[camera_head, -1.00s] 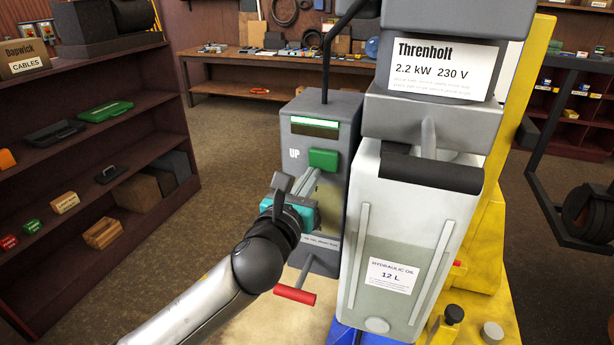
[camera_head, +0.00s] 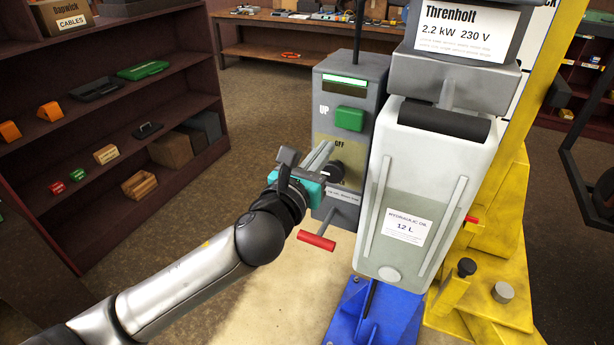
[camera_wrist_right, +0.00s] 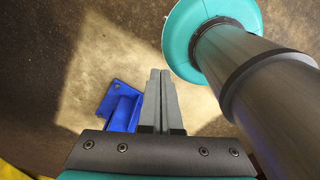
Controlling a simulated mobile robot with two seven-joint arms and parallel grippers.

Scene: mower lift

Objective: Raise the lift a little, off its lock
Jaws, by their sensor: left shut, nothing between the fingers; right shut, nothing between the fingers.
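The grey control box (camera_head: 345,85) stands left of the oil tank in the head view. Its green button (camera_head: 349,118) is beside the word UP, under a lit green strip (camera_head: 344,80). A black knob (camera_head: 330,170) sits lower, near an OFF label. My left gripper (camera_head: 326,147) is shut and empty, its fingers in front of the panel, just below the green button. I cannot tell whether they touch the panel. A red-handled lever (camera_head: 317,241) sticks out below the box. My right gripper (camera_wrist_right: 160,75) is shut and empty in the right wrist view, above the floor.
The white hydraulic oil tank (camera_head: 397,185) and grey motor housing (camera_head: 440,80) stand right of the box. A yellow post (camera_head: 515,220) is behind them. A blue base (camera_head: 395,318) is on the floor. Shelves (camera_head: 195,90) line the left; open floor lies between.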

